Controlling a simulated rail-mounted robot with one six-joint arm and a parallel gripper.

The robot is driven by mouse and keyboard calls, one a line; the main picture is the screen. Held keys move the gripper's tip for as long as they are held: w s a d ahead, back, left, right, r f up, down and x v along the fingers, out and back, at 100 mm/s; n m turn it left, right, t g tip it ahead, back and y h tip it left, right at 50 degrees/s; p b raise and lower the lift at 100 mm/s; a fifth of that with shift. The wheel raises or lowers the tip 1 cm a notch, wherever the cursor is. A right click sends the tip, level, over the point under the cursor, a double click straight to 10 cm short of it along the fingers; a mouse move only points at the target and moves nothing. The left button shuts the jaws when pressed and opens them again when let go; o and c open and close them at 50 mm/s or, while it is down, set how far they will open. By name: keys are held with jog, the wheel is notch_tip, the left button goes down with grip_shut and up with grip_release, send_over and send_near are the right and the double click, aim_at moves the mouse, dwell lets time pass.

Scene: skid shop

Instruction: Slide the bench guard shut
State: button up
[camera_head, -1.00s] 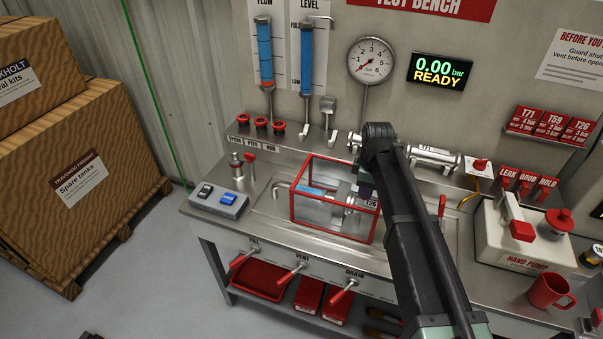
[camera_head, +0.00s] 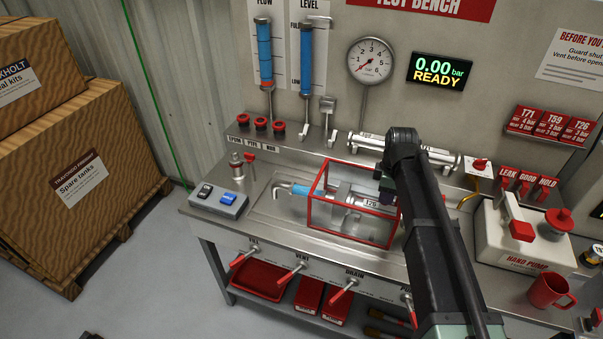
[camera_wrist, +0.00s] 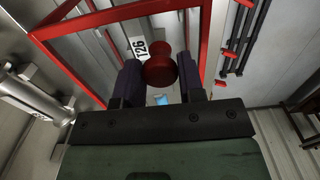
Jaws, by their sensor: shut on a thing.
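The bench guard (camera_head: 349,237) is a clear box with a red frame on the steel bench. It stands around most of the cylinder tagged T26 (camera_head: 371,204); the cylinder's blue left end (camera_head: 301,190) and the bent pipe sit outside the guard's left side. My gripper (camera_head: 386,190) is at the guard's upper right, partly hidden behind my arm. In the wrist view, my gripper (camera_wrist: 160,78) is shut on the guard's round red knob (camera_wrist: 161,69), with a dark finger on each side. The red frame (camera_wrist: 120,14) and the T26 tag (camera_wrist: 138,48) show beyond it.
A switch box (camera_head: 218,199) stands left of the guard. The hand pump (camera_head: 522,236) and a red mug (camera_head: 551,291) are at the right. Red-handled valves line the bench front. Clear bench surface lies left of the guard. The display (camera_head: 440,69) reads 0.00 bar READY.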

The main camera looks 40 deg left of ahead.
jog(key=shift+w+d, duration=0.15)
jog(key=shift+d, duration=0.3)
jog(key=shift+w+d, duration=0.3)
jog(key=shift+d, duration=0.55)
jog(key=shift+w+d, duration=0.3)
jog(key=shift+d, duration=0.5)
jog(key=shift+w+d, duration=0.2)
jog(key=shift+d, duration=0.4)
jog(key=shift+w+d, duration=0.2)
jog(key=shift+d, duration=0.35)
jog(key=o, duration=0.8)
jog(key=shift+c, duration=0.2)
jog(key=shift+r, duration=0.1)
